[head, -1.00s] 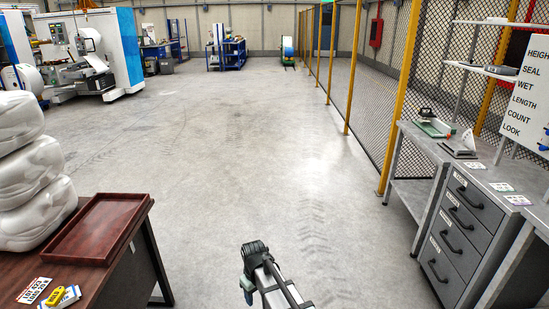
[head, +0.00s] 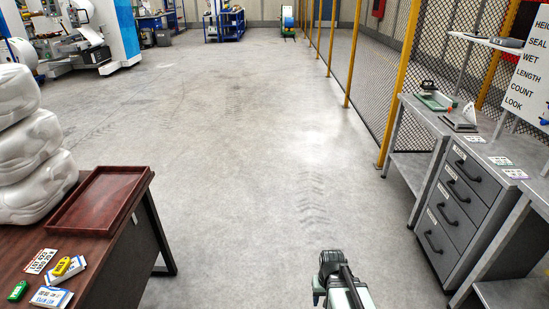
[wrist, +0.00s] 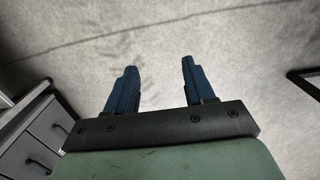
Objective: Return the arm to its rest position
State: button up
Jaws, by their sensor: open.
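My gripper shows in the wrist view (wrist: 158,88), with its two dark blue fingers spread apart and nothing between them. Bare concrete floor lies beyond the fingertips. In the head view a part of my arm stands at the bottom, right of the middle, over open floor. The gripper's fingers cannot be made out in the head view.
At the left is a brown table (head: 118,248) with a red-brown tray (head: 101,201), tags and white wrapped bundles (head: 30,145). At the right is a grey workbench with drawers (head: 459,215), beside a yellow-posted mesh fence (head: 395,85). The floor (head: 240,170) between is clear.

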jog(key=s+f+g, duration=0.3)
jog(key=s+f, duration=0.6)
jog(key=s, duration=0.4)
jog(key=s+f+g, duration=0.3)
jog(key=s+f, duration=0.5)
jog(key=s, duration=0.6)
jog(key=shift+s+f, duration=0.3)
jog(key=shift+f, duration=0.1)
